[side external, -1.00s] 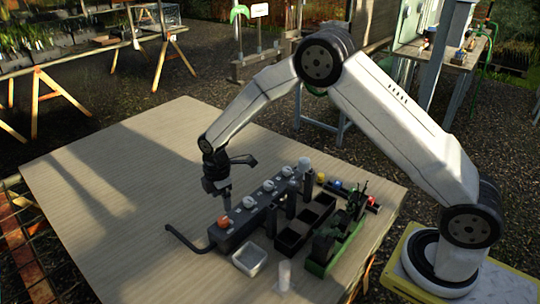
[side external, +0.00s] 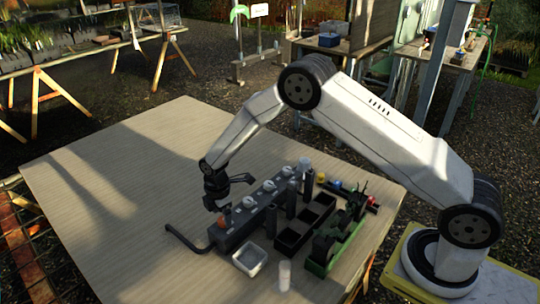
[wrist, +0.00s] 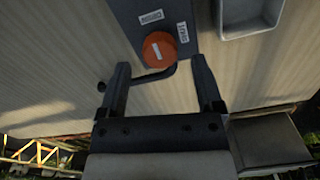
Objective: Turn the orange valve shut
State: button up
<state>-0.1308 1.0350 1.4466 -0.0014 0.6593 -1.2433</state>
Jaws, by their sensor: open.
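The orange valve (wrist: 159,48) is a round knob with a white line on top. It sits near the end of a grey manifold block (wrist: 142,14), beside two small white labels. In the side view the valve (side external: 224,219) is at the block's front-left end, partly hidden by my gripper (side external: 216,201), which is low over that end. In the wrist view my gripper (wrist: 162,68) is open and empty. The knob shows between the fingers' lines, just beyond the tips, with space on both sides. I cannot tell the exact height gap.
A bent dark pipe (side external: 184,240) runs from the block's end over the table. A white tray (side external: 249,259), a clear cylinder (side external: 284,275), a black compartment box (side external: 291,241) and a green-based rack (side external: 318,266) stand close on the right. The table's left side is clear.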

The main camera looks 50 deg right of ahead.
jog(key=shift+f, duration=1)
jog(key=shift+c, duration=0.2)
grip_shut()
